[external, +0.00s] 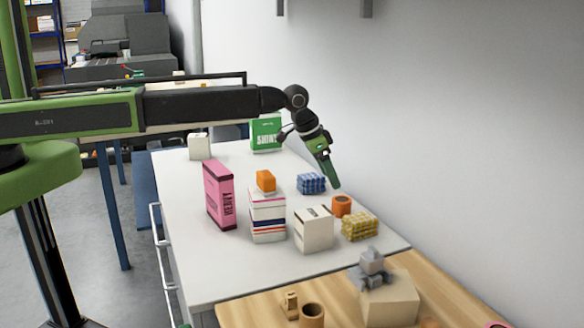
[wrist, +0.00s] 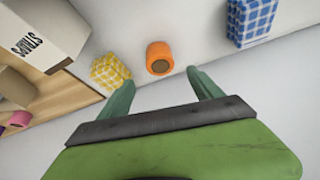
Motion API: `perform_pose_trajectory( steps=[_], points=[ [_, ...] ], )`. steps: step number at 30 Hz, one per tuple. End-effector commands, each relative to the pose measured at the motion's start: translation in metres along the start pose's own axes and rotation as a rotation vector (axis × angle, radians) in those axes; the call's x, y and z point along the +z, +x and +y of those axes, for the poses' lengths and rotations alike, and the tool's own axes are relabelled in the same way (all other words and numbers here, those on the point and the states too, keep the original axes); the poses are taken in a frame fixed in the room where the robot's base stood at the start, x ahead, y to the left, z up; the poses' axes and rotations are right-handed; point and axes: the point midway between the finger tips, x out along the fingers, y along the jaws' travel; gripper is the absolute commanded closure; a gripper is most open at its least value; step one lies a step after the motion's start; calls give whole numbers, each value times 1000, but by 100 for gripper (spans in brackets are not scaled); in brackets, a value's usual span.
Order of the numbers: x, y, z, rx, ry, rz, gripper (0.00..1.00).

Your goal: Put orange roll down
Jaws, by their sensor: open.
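The orange roll (external: 342,206) stands on the white table near its right edge, between the blue checked block and the yellow checked block. It also shows in the wrist view (wrist: 159,58), just beyond the gap between the fingertips. My gripper (external: 336,185) is above and just behind the roll, tilted down. In the wrist view my gripper (wrist: 155,85) has its two green fingers spread apart with nothing between them. The roll appears apart from both fingers.
A blue checked block (external: 311,183), a yellow checked block (external: 360,226) and a white box (external: 314,229) stand around the roll. A pink box (external: 219,195), a white stack (external: 268,220) with an orange block (external: 265,181) and a green box (external: 266,134) are farther off. The wall borders the right side.

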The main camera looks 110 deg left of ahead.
Motion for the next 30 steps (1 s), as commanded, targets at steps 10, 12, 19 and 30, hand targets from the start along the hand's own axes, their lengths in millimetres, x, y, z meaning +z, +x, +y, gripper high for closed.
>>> perform_pose_trajectory(
  steps=[10, 12, 19, 30],
  points=[
    [0, -13, 0, 0, 0, 0, 25],
    [1, -13, 1, 0, 1, 0, 25],
    [68, -36, 98, 46, 105, -74, 25],
    [329, -139, 299, 124, 469, -334, 25]
  ],
)
